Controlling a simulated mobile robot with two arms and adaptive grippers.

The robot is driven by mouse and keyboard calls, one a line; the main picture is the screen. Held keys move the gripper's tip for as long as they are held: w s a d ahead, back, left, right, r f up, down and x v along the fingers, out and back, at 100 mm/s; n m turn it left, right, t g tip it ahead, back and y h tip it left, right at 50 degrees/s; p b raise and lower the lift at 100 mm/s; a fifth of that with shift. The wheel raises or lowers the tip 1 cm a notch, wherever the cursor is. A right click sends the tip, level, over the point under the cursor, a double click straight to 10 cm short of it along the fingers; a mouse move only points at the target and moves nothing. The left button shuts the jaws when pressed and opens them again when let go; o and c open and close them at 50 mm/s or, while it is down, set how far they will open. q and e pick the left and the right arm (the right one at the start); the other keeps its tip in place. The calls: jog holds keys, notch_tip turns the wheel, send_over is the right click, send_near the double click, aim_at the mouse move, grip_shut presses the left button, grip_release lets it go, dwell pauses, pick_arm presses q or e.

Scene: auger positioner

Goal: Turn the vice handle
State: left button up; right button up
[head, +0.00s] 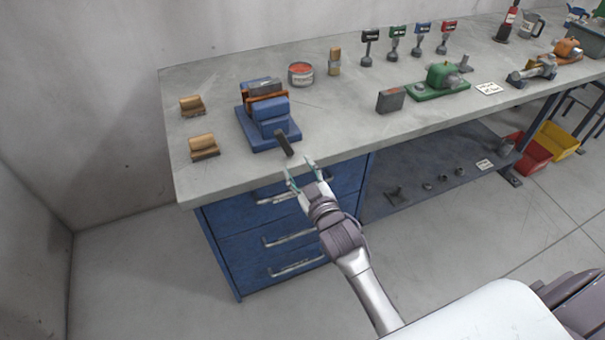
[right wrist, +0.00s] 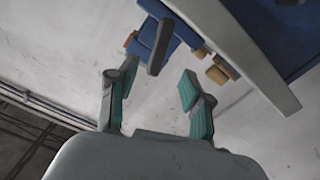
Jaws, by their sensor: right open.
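The blue vice (head: 270,125) stands near the left end of the grey workbench (head: 215,178). Its dark handle (head: 285,143) sticks out at the vice's front, towards the bench's front edge. My right gripper (head: 299,167) is open and empty just in front of the handle, and a gap shows between them. In the right wrist view, the handle (right wrist: 160,47) lies beyond the open fingertips (right wrist: 157,78), roughly in line with the gap between them. The blue vice body (right wrist: 150,32) shows behind it, partly hidden. My left gripper is not in view.
Two wooden-coloured blocks (head: 204,147) lie left of the vice. A red-topped tin (head: 301,74) and a small brown-and-grey item (head: 334,62) stand behind it. A grey box (head: 390,100) and green machine (head: 440,82) are to the right. Blue drawers (head: 282,220) with handles are below the bench top.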

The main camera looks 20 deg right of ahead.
aim_at(286, 146)
jog(key=shift+s, duration=0.8)
jog(key=shift+c, duration=0.7)
jog(key=w+m+b, duration=0.1)
jog(key=w, duration=0.6)
jog(key=w+m+b, duration=0.1)
jog(key=w, duration=0.6)
jog(key=shift+a, duration=0.15)
